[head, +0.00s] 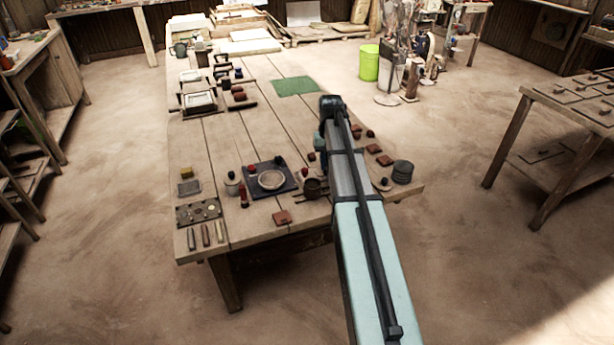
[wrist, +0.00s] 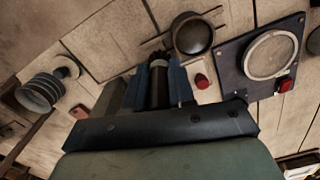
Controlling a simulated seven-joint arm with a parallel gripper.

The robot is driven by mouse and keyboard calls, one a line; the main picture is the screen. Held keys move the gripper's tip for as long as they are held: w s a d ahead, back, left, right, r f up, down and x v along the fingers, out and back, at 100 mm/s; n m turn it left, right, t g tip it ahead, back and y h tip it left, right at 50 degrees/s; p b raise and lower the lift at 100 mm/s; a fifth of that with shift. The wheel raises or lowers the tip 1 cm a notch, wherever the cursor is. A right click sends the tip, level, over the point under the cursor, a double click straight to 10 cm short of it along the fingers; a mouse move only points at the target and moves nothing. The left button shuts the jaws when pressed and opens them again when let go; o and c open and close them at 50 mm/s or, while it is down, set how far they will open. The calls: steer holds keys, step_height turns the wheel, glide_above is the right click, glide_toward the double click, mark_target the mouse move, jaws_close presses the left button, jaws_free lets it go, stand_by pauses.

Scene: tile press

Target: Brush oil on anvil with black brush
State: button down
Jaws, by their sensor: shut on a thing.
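My gripper (wrist: 158,80) is shut on a dark upright cylinder, the black brush (wrist: 159,88), held between its blue fingers. A dark tuft shows at the brush's far end. In the head view my arm hides the gripper and the brush. A dark square plate with a pale round disc, which looks like the anvil (wrist: 268,56), lies to the right of the gripper in the wrist view. It also shows near the front of the table in the head view (head: 271,180). The brush is apart from it. I cannot tell whether the disc is oiled.
A dark round pot (wrist: 193,35) stands just beyond the gripper, with a red-topped piece (wrist: 202,81) near it. A grey ribbed cylinder (head: 402,172) stands near the table's right edge. Small brown tiles (head: 282,217) lie about. The table's middle (head: 245,135) is mostly clear.

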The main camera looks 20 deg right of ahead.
steer(key=w+d+n, duration=0.3)
steer(key=w, duration=0.4)
steer(key=shift+f, duration=0.15)
